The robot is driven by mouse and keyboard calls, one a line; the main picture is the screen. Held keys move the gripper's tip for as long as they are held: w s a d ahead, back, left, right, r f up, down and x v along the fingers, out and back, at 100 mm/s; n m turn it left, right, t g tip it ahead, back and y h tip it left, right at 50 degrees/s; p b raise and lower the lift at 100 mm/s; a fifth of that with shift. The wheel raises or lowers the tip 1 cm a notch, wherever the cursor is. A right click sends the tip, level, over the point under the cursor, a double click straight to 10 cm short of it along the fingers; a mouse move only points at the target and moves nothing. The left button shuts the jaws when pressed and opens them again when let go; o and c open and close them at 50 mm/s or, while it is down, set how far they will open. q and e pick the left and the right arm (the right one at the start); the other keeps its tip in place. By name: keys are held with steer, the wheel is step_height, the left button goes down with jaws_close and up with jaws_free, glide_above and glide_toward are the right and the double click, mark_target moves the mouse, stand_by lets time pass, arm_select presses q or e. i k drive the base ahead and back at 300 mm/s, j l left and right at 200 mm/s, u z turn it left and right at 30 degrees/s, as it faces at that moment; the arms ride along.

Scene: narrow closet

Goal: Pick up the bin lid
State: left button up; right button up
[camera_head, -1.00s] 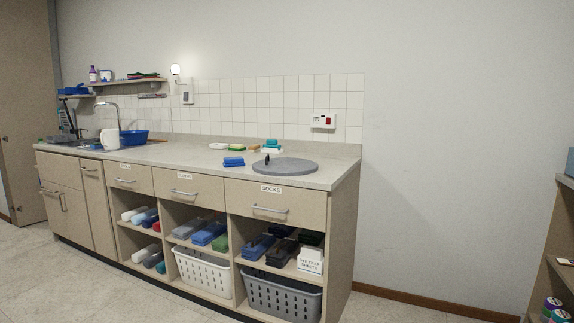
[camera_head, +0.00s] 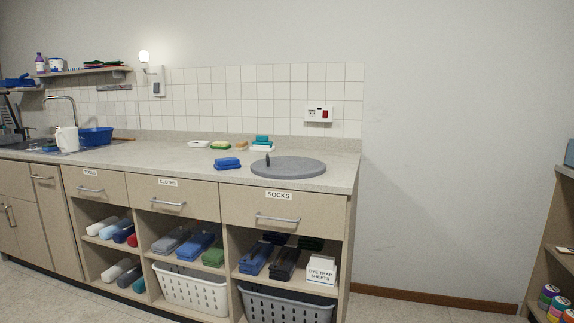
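The bin lid (camera_head: 290,167) is a round, flat grey disc lying on the right end of the countertop. A small dark upright piece (camera_head: 268,160) shows at its left side; I cannot tell whether it is the lid's handle. Neither of my grippers shows in the head view.
Folded blue cloths (camera_head: 228,163) lie just left of the lid, and a teal and white stack (camera_head: 262,142) stands behind it. A white jug (camera_head: 67,140) and blue basin (camera_head: 96,137) stand near the sink. Shelves (camera_head: 556,240) stand at the right edge. Counter space left of the cloths is clear.

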mark_target(279, 167)
steer(key=i+j+z, duration=0.1)
steer(key=j, duration=0.25)
steer(key=i+j+z, duration=0.1)
steer(key=j, duration=0.3)
steer(key=i+j, duration=0.2)
steer(key=j, duration=0.2)
steer(key=z, duration=0.05)
